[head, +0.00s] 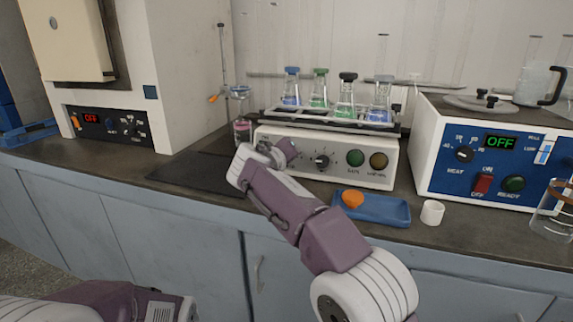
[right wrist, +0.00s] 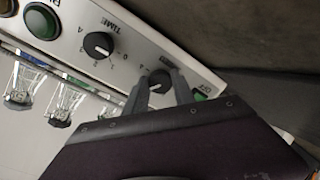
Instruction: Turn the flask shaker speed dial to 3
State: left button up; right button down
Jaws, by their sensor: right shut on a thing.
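The flask shaker (head: 372,181) is a white box on the bench, with a rack of flasks on top. My right gripper (head: 284,152) is at the left part of its front panel. In the right wrist view, the two fingers of the gripper (right wrist: 157,92) are closed on either side of a small black dial (right wrist: 160,76), gripping it. Its pointer and most of its scale are too small or covered to read. A second black dial, labelled TIME (right wrist: 98,45), sits beside it, apart from the fingers; it also shows in the head view (head: 321,162). My left gripper is out of view.
A blue tray (head: 385,211) with an orange object (head: 352,199) and a white cup (head: 432,212) stand in front of the shaker. A blue-fronted heater (head: 470,187) is at right. A dark mat (head: 192,174) lies left of the shaker.

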jog(key=shift+f+m+b, duration=0.15)
jog(key=shift+m+b, duration=0.3)
jog(key=shift+m, duration=0.55)
jog(key=c, duration=1.1)
grip_release()
jog(key=shift+o, duration=0.2)
jog(key=v, duration=0.9)
jog(key=shift+p, duration=0.3)
